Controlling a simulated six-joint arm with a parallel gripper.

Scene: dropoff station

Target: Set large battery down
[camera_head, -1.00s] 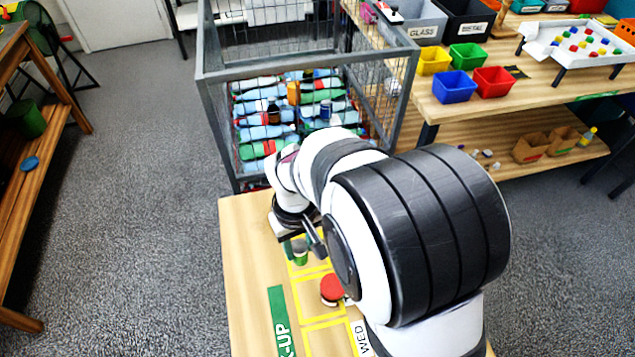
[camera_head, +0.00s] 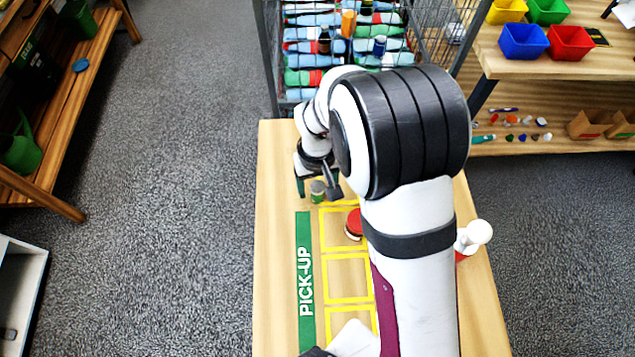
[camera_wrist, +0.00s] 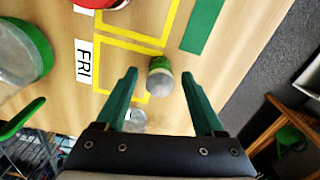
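The large battery, taken to be a small green cylinder with a grey end (camera_wrist: 160,78), shows in the wrist view at the edge of the yellow outline marked FRI. It seems upright, with its grey end facing the camera. My gripper (camera_wrist: 159,76) is open, its two green fingers on either side of the battery with visible gaps. In the head view the battery (camera_head: 318,192) shows below my gripper (camera_head: 319,188), near the far end of the row of yellow outlines. Whether its base touches the table cannot be told for certain.
A red-lidded item (camera_head: 354,223) sits near my arm on the wooden table (camera_head: 276,240). The wrist view shows a green-rimmed clear jar (camera_wrist: 22,55) and a greyish object (camera_wrist: 135,119) behind one finger. A wire cage of bottles (camera_head: 330,45) stands beyond the table.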

